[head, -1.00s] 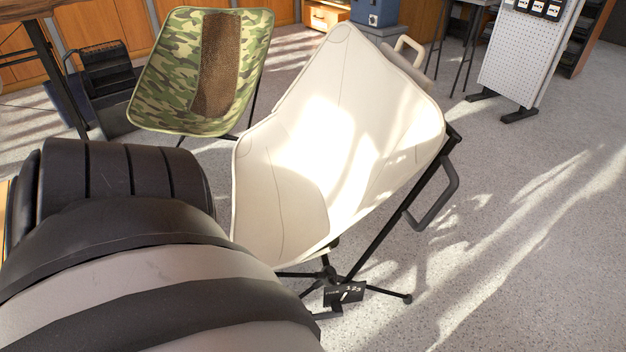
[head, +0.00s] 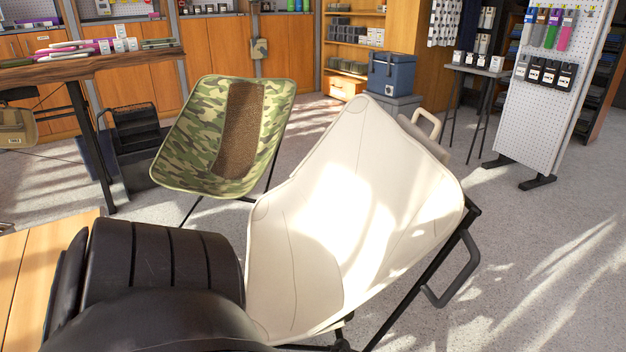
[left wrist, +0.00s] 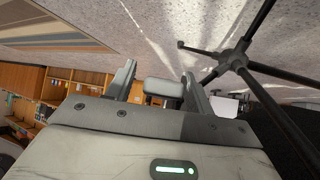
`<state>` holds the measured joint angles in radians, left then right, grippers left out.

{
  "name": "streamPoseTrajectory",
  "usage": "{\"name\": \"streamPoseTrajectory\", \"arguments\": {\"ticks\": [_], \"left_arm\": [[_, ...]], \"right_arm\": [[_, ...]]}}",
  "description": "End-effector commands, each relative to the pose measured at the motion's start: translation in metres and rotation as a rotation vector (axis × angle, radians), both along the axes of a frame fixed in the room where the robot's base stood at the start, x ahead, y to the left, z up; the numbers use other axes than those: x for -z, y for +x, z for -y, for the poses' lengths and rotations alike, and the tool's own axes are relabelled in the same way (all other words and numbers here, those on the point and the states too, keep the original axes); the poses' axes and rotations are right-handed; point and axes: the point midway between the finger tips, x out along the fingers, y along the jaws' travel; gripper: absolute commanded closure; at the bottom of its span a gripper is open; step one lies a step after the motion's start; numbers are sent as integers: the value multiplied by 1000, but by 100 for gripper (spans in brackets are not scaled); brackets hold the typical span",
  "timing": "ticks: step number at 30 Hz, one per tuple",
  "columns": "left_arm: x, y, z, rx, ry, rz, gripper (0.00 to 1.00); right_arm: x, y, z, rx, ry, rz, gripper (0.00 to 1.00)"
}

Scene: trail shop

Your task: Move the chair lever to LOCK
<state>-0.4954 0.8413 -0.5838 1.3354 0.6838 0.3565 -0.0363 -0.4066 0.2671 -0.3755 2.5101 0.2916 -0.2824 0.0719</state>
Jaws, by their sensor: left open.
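The cream chair (head: 345,215) stands on a black frame, its seat shell facing me. A black loop (head: 462,270) sticks out at its right side and a beige loop (head: 428,122) shows behind its upper right edge. I cannot tell which part is the lever, and no LOCK mark is readable. My left arm covers the lower left of the head view; its gripper is hidden there. In the left wrist view my left gripper (left wrist: 157,85) is open, with a small grey block (left wrist: 163,88) showing between its fingers; I cannot tell what it is. The chair's black legs (left wrist: 237,60) are to the right.
A camouflage chair (head: 205,135) stands behind and left of the cream one. A wooden table (head: 85,68) is at the back left, and a wooden surface (head: 22,270) lies at the near left. A pegboard stand (head: 530,120) is at the right. The floor to the right is clear.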

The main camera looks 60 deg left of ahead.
Motion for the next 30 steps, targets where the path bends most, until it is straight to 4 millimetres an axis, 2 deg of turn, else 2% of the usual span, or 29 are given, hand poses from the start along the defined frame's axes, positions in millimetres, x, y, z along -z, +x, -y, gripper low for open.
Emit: {"name": "streamPoseTrajectory", "arguments": {"ticks": [3,8,12,21,30], "left_arm": [[-5,-4,-1,0,0,-1,47],[-23,-21,-8,1,0,-3,47],[-47,-46,-17,1,1,-5,47],[-89,-94,-35,1,1,-5,47],[-104,-113,-43,-1,0,-2,47]], "right_arm": [[-3,0,-1,-7,7,-16,66],[23,-13,-4,-30,61,-241,66],[37,-23,-7,-40,53,-383,66],[48,-23,2,14,-132,-399,66],[55,-24,6,31,-205,-406,66]]}}
